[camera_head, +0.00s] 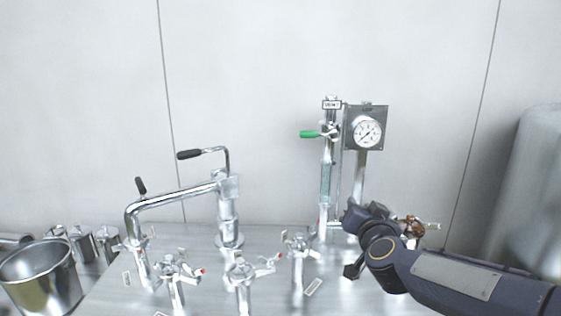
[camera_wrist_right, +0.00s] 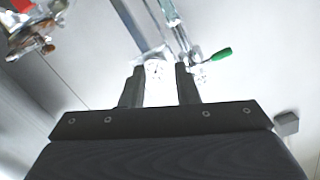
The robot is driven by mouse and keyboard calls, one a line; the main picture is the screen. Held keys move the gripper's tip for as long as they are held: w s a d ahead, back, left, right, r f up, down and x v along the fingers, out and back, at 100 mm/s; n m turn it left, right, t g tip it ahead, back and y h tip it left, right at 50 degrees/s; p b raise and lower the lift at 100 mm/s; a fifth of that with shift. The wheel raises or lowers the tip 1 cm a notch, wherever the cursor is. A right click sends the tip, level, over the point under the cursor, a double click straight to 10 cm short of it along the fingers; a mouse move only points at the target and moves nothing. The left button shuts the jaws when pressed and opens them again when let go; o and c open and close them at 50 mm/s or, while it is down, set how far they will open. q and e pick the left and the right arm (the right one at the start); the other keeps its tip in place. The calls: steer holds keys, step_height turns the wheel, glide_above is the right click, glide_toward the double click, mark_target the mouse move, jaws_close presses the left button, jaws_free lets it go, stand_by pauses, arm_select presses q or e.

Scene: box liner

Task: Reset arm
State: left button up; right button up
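My right arm comes in from the right in the head view. Its dark gripper (camera_head: 352,240) is low in front of the gauge stand, and its fingers are hard to make out there. In the right wrist view the two black fingers of this gripper (camera_wrist_right: 160,70) stand apart, with a bright gap between them. Nothing is seen held. My left gripper and left arm are not in view.
A steel bench carries a pressure gauge (camera_head: 367,132), a green-handled valve (camera_head: 311,134), a bent chrome pipe (camera_head: 180,194) and several small taps (camera_head: 241,272). A steel pot (camera_head: 40,278) stands at left. A brass-coloured fitting (camera_head: 411,227) is close behind my right wrist.

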steer(key=s+f+n+g+y, duration=0.1)
steer(key=s+f+g, duration=0.2)
steer(key=s, duration=0.9)
steer(key=s+d+f+n+g+y, duration=0.1)
steer(key=s+f+g, duration=0.3)
steer(key=s+f, duration=0.4)
steer(key=s+d+f+n+g+y, duration=0.1)
steer(key=s+f+g, duration=0.3)
steer(key=s, duration=1.2)
step_height(320, 180, down, 2)
steer(key=shift+f+y, duration=0.1)
steer(key=shift+y, duration=0.6)
